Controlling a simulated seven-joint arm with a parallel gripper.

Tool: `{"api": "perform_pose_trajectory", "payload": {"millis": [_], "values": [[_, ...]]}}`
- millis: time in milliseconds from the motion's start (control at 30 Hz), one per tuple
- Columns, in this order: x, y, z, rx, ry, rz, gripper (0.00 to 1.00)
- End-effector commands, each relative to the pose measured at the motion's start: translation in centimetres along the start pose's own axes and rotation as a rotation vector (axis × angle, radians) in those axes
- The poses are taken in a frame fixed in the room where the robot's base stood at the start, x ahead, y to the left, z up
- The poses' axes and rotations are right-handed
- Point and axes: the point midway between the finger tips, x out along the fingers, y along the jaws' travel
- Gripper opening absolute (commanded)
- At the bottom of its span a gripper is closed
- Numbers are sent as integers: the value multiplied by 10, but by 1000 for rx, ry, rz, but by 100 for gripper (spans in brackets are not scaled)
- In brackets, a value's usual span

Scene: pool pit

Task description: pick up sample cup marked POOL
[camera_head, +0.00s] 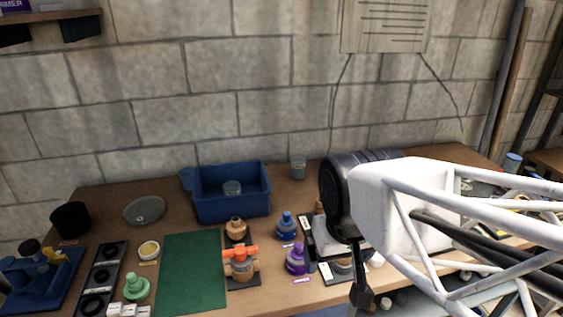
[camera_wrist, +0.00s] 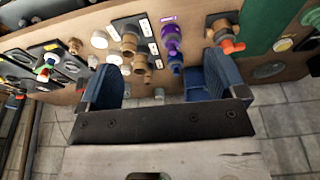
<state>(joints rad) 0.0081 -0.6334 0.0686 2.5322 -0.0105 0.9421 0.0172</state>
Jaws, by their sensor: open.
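Two small clear cups show in the head view. One cup (camera_head: 232,188) is inside the blue bin (camera_head: 205,212); the other cup (camera_head: 298,168) stands upright at the back of the bench by the wall. No POOL marking is readable on either cup. In the wrist view a small greyish cup (camera_wrist: 159,93) shows near the bench edge, between the fingers. My gripper (camera_wrist: 160,76) is open, with its blue ridged fingers wide apart and nothing between them touching. The cup lies beyond the gripper, apart from it.
Valve fittings with orange (camera_head: 240,252), blue (camera_head: 285,226) and purple (camera_head: 297,259) parts stand mid-bench. A green mat (camera_head: 190,275), a round grey dish (camera_head: 145,210) and a black cup (camera_head: 70,219) lie left. My arm hides much of the right side.

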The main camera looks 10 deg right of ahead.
Motion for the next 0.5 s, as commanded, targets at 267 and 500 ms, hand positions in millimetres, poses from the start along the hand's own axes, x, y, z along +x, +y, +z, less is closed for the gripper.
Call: {"api": "perform_pose_trajectory", "payload": {"millis": [267,500], "values": [[0,0,0,0,0,0,94],[0,-1,-8,24,-10,-11,94]]}}
